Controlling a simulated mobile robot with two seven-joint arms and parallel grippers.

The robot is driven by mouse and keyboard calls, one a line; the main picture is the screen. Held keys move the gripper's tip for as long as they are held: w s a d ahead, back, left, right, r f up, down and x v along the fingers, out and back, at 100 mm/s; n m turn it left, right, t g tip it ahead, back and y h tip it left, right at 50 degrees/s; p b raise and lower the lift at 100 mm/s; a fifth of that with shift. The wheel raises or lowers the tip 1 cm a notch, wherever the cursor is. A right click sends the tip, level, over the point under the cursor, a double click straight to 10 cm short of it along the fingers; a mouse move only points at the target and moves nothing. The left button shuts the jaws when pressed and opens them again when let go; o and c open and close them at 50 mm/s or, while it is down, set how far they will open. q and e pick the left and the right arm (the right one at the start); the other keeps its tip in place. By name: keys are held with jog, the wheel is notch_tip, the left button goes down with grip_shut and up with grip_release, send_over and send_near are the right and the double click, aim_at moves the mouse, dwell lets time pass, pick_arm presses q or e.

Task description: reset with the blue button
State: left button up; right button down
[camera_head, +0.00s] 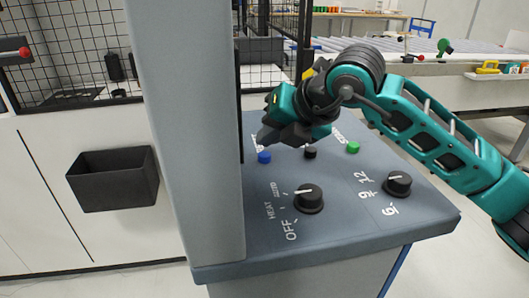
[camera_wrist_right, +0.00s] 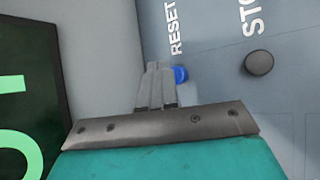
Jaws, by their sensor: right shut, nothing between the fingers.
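The blue button (camera_head: 264,157) is on the sloped top of the grey control panel (camera_head: 350,230), at the left end of a row of buttons. In the right wrist view, the blue button (camera_wrist_right: 181,73) sits below the word RESET, partly hidden by my fingers. My right gripper (camera_head: 266,137) is shut and empty, just above and behind the blue button in the head view. In the right wrist view, its closed fingertips (camera_wrist_right: 154,66) appear just left of the button. I cannot tell whether they touch it. My left gripper is not in view.
A black button (camera_head: 310,153) and a green button (camera_head: 353,147) are in the same row. Two black knobs (camera_head: 308,198) (camera_head: 398,184) are nearer the front. A tall grey post (camera_head: 190,120) stands close left of the gripper. A dark display with green characters (camera_wrist_right: 25,110) is beside the fingers.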

aim_at(269, 156)
jog(key=shift+r+p, duration=1.3)
jog(key=shift+r, duration=1.25)
